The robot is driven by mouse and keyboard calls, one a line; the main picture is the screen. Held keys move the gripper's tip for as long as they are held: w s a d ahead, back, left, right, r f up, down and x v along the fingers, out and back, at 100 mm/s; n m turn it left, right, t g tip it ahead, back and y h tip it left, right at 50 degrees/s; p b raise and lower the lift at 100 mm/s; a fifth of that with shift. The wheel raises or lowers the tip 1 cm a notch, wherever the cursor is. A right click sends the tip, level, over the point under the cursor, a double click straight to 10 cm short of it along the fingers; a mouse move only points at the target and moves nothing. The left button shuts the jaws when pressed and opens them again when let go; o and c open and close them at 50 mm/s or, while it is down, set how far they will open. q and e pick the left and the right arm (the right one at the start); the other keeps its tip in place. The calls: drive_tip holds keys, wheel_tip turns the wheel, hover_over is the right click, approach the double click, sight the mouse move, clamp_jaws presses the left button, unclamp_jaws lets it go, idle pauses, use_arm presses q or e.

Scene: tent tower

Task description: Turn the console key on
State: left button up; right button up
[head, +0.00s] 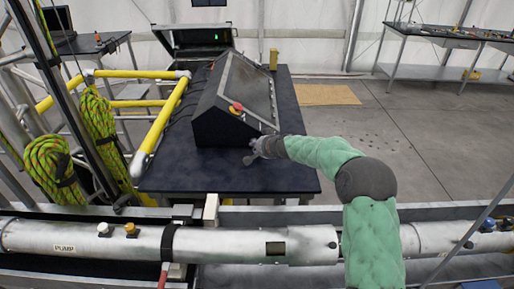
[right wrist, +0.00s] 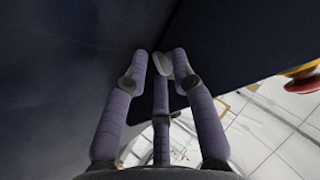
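The black console (head: 215,115) stands on a dark table, with a sloping screen and a red knob on a yellow base (head: 236,108) at its front corner. My right gripper (head: 253,153) is low at the console's near face, close to the table top. In the right wrist view its three fingers (right wrist: 161,64) lean inward, their tips close together against a dark surface. A small grey piece shows between the tips; I cannot tell if it is the key or a fingertip. The key cannot be made out clearly. My left gripper is not in view.
The dark table (head: 170,178) has bare room left of the console. A yellow rail (head: 160,120) runs along its left side. A silver pipe marked PUMP (head: 130,242) crosses the front. A red and yellow part (right wrist: 304,80) shows at right in the right wrist view.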

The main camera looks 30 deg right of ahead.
idle(0.3)
drive_tip(key=v, duration=1.2)
drive_tip(key=c, duration=0.3)
drive_tip(key=w+d+r+n+g+y+p, duration=0.1)
drive_tip(key=w+d+n+g+y+p, duration=0.2)
drive_tip(key=p, duration=1.1)
drive_tip(key=shift+m, duration=0.7)
drive_tip(key=x, duration=1)
drive_tip(key=shift+w+r, duration=0.1)
drive_tip(key=shift+w, duration=0.35)
clamp_jaws()
